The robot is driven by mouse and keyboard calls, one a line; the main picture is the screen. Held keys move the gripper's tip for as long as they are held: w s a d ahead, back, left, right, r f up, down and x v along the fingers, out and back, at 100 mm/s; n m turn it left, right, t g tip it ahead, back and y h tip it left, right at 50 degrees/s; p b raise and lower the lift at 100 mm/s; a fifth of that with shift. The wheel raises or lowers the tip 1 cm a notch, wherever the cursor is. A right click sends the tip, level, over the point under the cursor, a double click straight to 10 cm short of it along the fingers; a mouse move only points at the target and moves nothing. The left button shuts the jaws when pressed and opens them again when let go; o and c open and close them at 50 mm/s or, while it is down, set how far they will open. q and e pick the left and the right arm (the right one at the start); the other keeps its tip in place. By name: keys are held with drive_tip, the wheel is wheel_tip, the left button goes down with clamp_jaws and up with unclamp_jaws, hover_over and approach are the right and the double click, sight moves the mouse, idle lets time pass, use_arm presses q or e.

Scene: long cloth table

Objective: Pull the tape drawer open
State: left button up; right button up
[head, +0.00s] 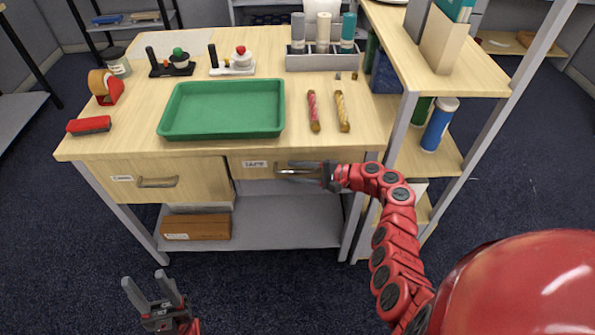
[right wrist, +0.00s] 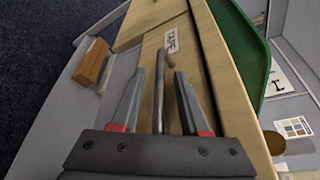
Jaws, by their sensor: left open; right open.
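The tape drawer (head: 240,174) is the right drawer under the tabletop. Its front carries a white TAPE label, which also shows in the right wrist view (right wrist: 172,40). The drawer looks shut. My right gripper (head: 290,171) is open at the drawer front. In the right wrist view, the drawer's metal handle (right wrist: 159,80) runs between the two open fingers (right wrist: 158,95), with visible gaps on both sides. My left gripper (head: 152,290) is open and empty, low in front of the table and away from the drawers.
The left drawer (head: 205,180) sticks out further than the tape drawer. A green tray (head: 222,132), a tape dispenser (head: 106,88) and a red eraser-like block (head: 89,125) lie on top. A brown box (head: 195,227) sits on the lower shelf. A shelf unit stands on the right.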

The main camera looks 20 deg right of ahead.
clamp_jaws()
idle(1.3)
